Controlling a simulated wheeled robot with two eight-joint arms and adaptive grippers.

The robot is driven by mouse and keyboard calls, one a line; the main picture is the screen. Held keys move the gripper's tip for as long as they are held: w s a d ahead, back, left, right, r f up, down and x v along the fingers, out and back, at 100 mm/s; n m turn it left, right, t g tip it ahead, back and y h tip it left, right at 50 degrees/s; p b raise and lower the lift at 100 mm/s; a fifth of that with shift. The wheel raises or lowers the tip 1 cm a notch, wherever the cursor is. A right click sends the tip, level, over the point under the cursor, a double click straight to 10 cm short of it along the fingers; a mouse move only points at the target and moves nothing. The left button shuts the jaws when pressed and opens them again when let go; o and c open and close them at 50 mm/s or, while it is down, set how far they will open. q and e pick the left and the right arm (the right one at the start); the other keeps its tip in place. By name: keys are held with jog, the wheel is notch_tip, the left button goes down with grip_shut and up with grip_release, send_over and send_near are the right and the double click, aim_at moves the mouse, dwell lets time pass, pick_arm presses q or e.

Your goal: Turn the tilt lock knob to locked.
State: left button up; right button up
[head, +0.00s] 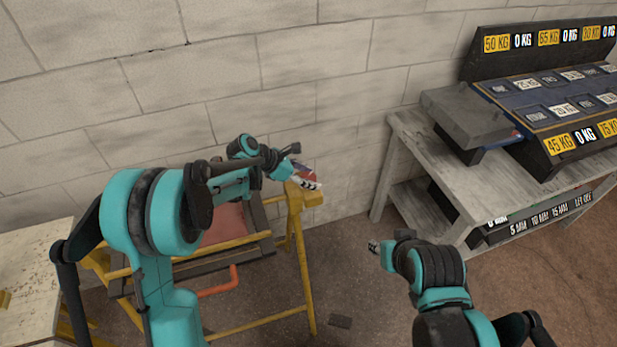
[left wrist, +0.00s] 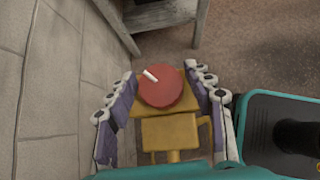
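The tilt lock knob is a round red knob (left wrist: 160,88) with a white pointer mark, on top of a yellow post (left wrist: 170,134). In the left wrist view the pointer mark lies at the knob's upper left edge. My left gripper (left wrist: 165,92) has its fingers spread, one on each side of the knob; I see no clear contact. In the head view my left gripper (head: 304,179) is at the top of the yellow frame and mostly hides the knob. My right gripper (head: 376,247) is low, over the floor, away from the knob; its fingers are too small to read.
The yellow frame (head: 297,250) holds a reddish padded seat (head: 226,222) and stands near the block wall. A grey bench (head: 400,140) with weight-labelled racks (head: 560,95) is at right. A pale table (head: 35,265) is at far left.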

pick_arm(q)
jog(key=c, duration=0.7)
jog(key=shift+m, duration=0.3)
jog(key=m+g, duration=0.2)
jog(key=m, duration=0.1)
jog(key=shift+g+h, duration=0.3)
jog(key=shift+g, duration=0.1)
jog(key=shift+m+g+p, duration=0.6)
jog(key=shift+m+g, duration=0.9)
jog(key=shift+m, duration=0.5)
jog(key=o, duration=1.2)
